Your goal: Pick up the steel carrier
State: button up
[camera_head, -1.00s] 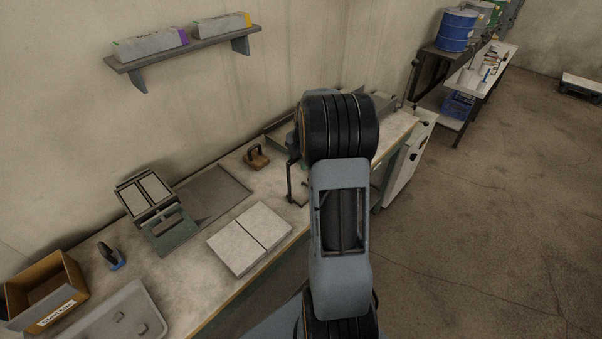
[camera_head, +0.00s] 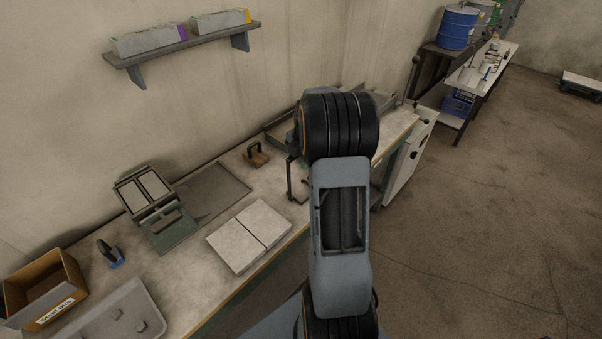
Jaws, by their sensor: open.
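I cannot tell for certain which thing is the steel carrier. A thin dark metal frame (camera_head: 291,182) stands upright near the bench's front edge, just left of my arm. A green metal stand with two pale panels (camera_head: 160,210) sits on the left half of the bench. My arm rises through the middle of the view and covers part of the bench's right half. My gripper does not show, and nothing is seen in its grasp.
The workbench (camera_head: 205,265) bears two pale slabs (camera_head: 249,236), a wooden-handled tool (camera_head: 256,154), a blue-based brush (camera_head: 109,254), a labelled cardboard box (camera_head: 43,290) and a grey tray (camera_head: 110,320). A shelf (camera_head: 190,42) hangs above. The floor (camera_head: 490,230) at right is open.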

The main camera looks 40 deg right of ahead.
dwell(0.4)
grip_shut()
dwell(0.5)
